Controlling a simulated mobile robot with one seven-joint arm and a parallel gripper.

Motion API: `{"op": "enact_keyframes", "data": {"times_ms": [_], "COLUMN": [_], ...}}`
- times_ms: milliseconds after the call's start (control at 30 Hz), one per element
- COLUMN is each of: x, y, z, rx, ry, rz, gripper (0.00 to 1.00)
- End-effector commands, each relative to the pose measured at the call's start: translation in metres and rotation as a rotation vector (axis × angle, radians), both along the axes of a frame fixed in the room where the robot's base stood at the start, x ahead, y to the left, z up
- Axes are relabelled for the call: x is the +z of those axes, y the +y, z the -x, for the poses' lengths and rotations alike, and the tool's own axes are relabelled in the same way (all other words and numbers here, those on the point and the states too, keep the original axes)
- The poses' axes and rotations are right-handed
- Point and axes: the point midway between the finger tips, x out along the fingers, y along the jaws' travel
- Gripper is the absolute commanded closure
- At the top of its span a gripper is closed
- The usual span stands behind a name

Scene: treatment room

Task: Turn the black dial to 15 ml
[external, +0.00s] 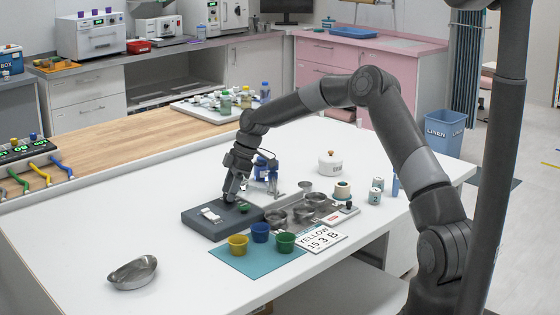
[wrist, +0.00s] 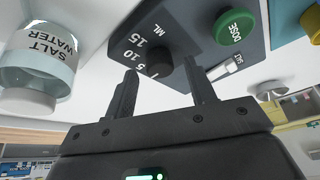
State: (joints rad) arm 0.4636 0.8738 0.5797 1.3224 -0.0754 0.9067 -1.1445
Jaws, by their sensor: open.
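The black dial (wrist: 159,62) is on a dark grey dispenser box (external: 208,226), beside the printed marks 5, 10, 15 and ML. I cannot tell which mark its pointer faces. The box also shows in the wrist view (wrist: 190,22), with a green DOSE button (wrist: 235,27). My gripper (wrist: 161,72) is open, one finger on each side of the dial in the wrist view; I cannot tell whether they touch it. In the external view my gripper (external: 231,197) is low over the box's back right part and hides the dial.
A salt water bottle (wrist: 40,62) stands near the box. Yellow (external: 238,246), blue (external: 260,232) and green (external: 284,242) cups are on a teal mat (external: 262,262). A card (external: 320,238) reads YELLOW 15 3 B. Metal bowls (external: 315,199) are to the right. The front left table is mostly clear.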

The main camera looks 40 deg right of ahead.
Motion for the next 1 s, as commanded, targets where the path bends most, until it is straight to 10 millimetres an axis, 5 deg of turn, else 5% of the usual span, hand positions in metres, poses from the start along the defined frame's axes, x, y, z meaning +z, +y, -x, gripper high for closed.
{"op": "enact_keyframes", "data": {"times_ms": [367,900,1000], "x": [-0.0067,-0.0063,-0.0063], "y": [0.0025,0.0023,0.0024], "z": [-0.0008,-0.0008,-0.0008], "rx": [0.000,0.000,-0.001], "ry": [0.000,0.000,0.001], "rz": [0.001,0.001,0.001], "gripper": [0.50,0.93,0.94]}}
